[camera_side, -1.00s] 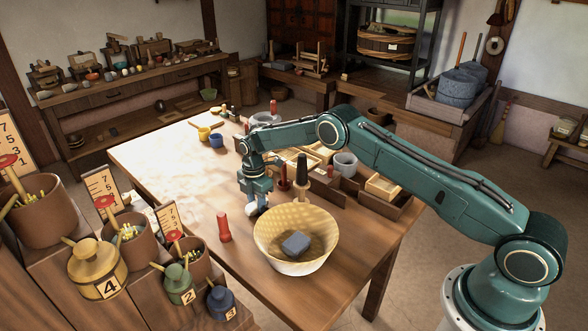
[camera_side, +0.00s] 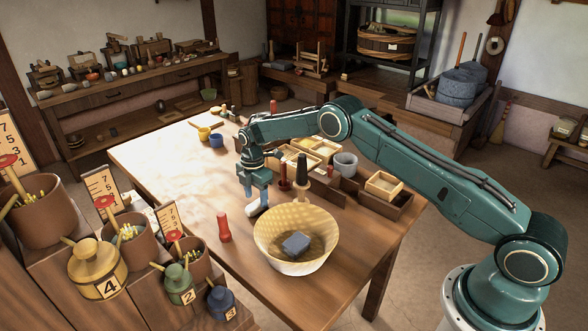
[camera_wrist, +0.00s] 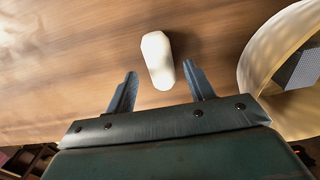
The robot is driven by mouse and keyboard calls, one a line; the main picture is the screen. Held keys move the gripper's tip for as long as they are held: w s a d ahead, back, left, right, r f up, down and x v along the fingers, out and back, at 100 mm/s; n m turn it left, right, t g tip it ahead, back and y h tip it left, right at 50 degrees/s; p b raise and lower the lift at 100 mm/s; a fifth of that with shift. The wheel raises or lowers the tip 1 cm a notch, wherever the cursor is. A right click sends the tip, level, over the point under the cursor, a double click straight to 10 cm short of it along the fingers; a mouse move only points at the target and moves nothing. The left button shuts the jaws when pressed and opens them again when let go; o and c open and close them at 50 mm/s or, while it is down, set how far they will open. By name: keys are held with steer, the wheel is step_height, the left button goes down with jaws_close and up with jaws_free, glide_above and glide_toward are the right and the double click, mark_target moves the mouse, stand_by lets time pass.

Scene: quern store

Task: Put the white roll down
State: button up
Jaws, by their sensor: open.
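The white roll (camera_wrist: 157,58) lies on the wooden table in the wrist view, ahead of and partly between my open fingers. My gripper (camera_wrist: 160,84) is open, with a dark finger on each side and clear space between each finger and the roll. In the side view the roll (camera_side: 254,209) is a small white shape just below my gripper (camera_side: 256,200), left of the woven basket. I cannot tell the exact height of the fingertips over the table.
The woven basket (camera_side: 268,228) with a grey-blue block (camera_side: 296,243) inside stands close on the right. A red peg (camera_side: 224,228) stands to the left. A black-topped tool (camera_side: 302,168) and wooden trays (camera_side: 384,185) are behind. The table's left part (camera_side: 165,165) is clear.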

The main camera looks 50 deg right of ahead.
step_height(320, 180, up, 9)
steer(key=shift+r, duration=0.15)
stand_by(0.8)
step_height(320, 180, up, 15)
steer(key=m+t, duration=0.1)
steer(key=m, duration=0.3)
glide_above(257, 203)
steer(key=s, duration=0.6)
steer(key=s+r+m+t, duration=0.2)
steer(key=s+r+m, duration=0.3)
steer(key=s+r, duration=0.7)
steer(key=s+a+f+m+t, duration=0.1)
steer(key=s+m, duration=0.8)
steer(key=s, duration=1.9)
steer(key=shift+a+f+t, duration=0.2)
steer(key=shift+f+t, duration=0.6)
steer(key=shift+f, duration=0.05)
